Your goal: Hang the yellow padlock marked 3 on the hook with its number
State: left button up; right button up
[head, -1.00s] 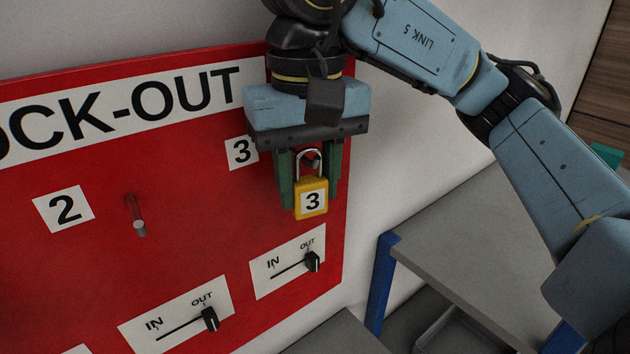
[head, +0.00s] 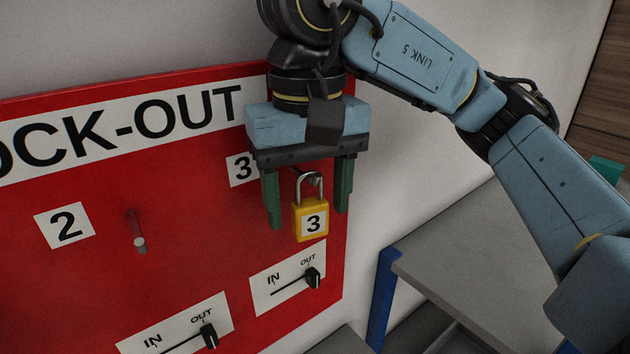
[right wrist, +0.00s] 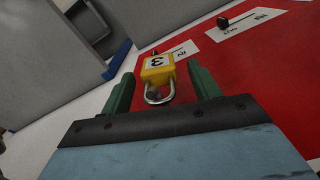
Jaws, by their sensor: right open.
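The yellow padlock (head: 311,222) marked 3 hangs upright at the hook (head: 314,181) beside the 3 label (head: 241,169) on the red board. Its metal shackle is around the hook. My right gripper (head: 308,218) is open, with one green finger on each side of the padlock and a gap to both. In the right wrist view the padlock (right wrist: 157,69) sits between the spread fingers, with the shackle toward the palm and the hook end (right wrist: 157,95) inside the loop. My left gripper is not in view.
The red lock-out board (head: 180,270) also has an empty hook (head: 138,235) beside the 2 label (head: 65,225). IN/OUT switches (head: 208,336) sit below the hooks. A grey table (head: 470,265) with blue legs stands at the right.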

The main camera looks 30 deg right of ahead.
jog(key=shift+w+f, duration=0.15)
notch_tip(320, 180, up, 13)
jog(key=shift+f+p, duration=0.1)
jog(key=shift+p, duration=1.1)
jog(key=shift+s+r, duration=0.2)
jog(key=shift+r, duration=0.3)
jog(key=shift+f, duration=0.55)
jog(key=shift+w+f+b, duration=0.15)
jog(key=shift+f+b, duration=0.15)
jog(key=shift+f, duration=0.65)
jog(key=shift+w+f+b, duration=0.1)
jog(key=shift+f+b, duration=0.15)
jog(key=shift+f, duration=0.7)
